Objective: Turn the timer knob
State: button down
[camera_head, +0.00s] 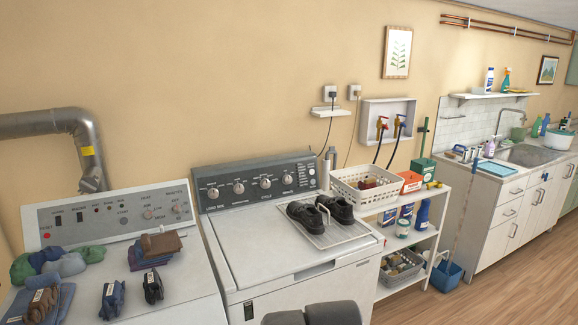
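Several round silver knobs sit in a row on the dark grey control panel (252,172) of the right-hand white machine (262,240). They include a far-left knob (213,192), a second knob (238,188), a third knob (265,183) and a right knob (287,179). The left-hand machine (190,285) has a lighter panel (75,214) with small knobs, such as one at its right end (178,209). The labels are too small to tell which knob is the timer. My gripper is not in view; dark grey rounded parts of mine show at the bottom edge.
Black shoes (333,209) stand on a white wire rack on the right machine's lid. Folded cloths (155,248) and rolled bundles lie on the left machine. A white shelf cart (430,215) with a basket stands at right. The space before the right panel's left part is clear.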

aim_at(177, 208)
jog(key=u, duration=1.35)
jog(key=i+l, duration=0.15)
jog(key=l, duration=0.15)
jog(key=i+l, duration=0.15)
jog(key=l, duration=0.2)
jog(key=i+l, duration=0.15)
jog(key=l, duration=0.15)
jog(key=i+l+u, duration=0.1)
jog(key=l, duration=0.25)
jog(key=i+l, duration=0.2)
jog(key=l, duration=0.1)
